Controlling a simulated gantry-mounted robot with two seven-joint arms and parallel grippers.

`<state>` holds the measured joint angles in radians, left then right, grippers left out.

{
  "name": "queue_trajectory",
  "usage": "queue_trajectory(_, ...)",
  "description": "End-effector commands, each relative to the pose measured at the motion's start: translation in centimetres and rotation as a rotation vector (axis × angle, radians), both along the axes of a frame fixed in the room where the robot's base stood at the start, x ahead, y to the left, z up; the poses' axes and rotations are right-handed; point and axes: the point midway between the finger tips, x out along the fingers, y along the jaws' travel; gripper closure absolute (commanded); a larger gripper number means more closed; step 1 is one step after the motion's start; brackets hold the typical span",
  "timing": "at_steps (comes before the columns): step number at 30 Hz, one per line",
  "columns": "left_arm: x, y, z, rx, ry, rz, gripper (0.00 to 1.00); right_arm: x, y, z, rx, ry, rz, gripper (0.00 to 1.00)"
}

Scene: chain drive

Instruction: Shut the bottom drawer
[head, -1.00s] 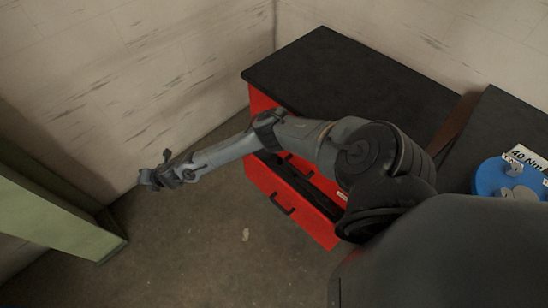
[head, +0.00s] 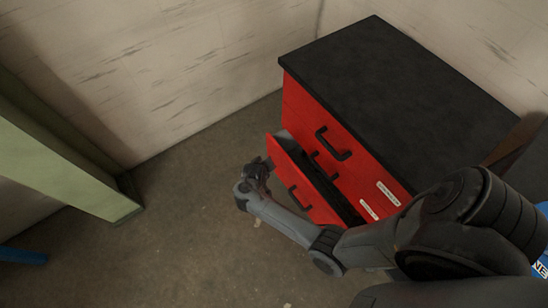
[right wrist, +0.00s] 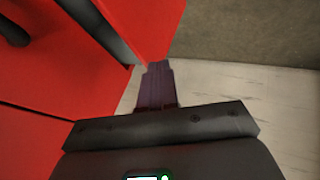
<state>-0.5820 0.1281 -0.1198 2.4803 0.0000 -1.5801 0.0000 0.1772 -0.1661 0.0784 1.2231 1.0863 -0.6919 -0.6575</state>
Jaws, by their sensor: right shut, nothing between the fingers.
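The red cabinet (head: 384,186) has a black top. Its bottom drawer (head: 283,165) is pulled out, with a dark inside and a black handle (head: 299,198) on its front. My right gripper (head: 257,170) is beside the far-left end of the drawer front. In the right wrist view, its shut, empty fingers (right wrist: 158,68) point at the edge of the red drawer front (right wrist: 150,22). I cannot tell whether they touch it. The cabinet face (right wrist: 50,75) is on the left there. My left gripper is not in view.
Closed drawers with black handles (head: 333,143) are above the open one. A green post (head: 65,165) stands at the left. A blue object (head: 22,256) lies low at the left edge. The floor (head: 180,235) between post and cabinet is mostly clear.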

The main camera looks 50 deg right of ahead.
Motion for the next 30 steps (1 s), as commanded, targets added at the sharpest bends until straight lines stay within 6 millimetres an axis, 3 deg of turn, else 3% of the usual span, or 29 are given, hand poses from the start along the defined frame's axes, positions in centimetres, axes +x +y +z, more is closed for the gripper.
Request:
queue_trajectory(17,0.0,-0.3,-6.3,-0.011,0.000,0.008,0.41,2.0,-5.5,-8.0,-0.004,0.000,0.002,1.00)
queue_trajectory(24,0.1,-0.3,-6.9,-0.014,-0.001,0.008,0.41,1.2,-8.2,-7.7,-0.004,-0.003,0.002,1.00)
queue_trajectory(30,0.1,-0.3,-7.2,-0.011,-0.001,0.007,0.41,0.9,-9.2,-7.6,-0.004,-0.001,0.002,1.00)
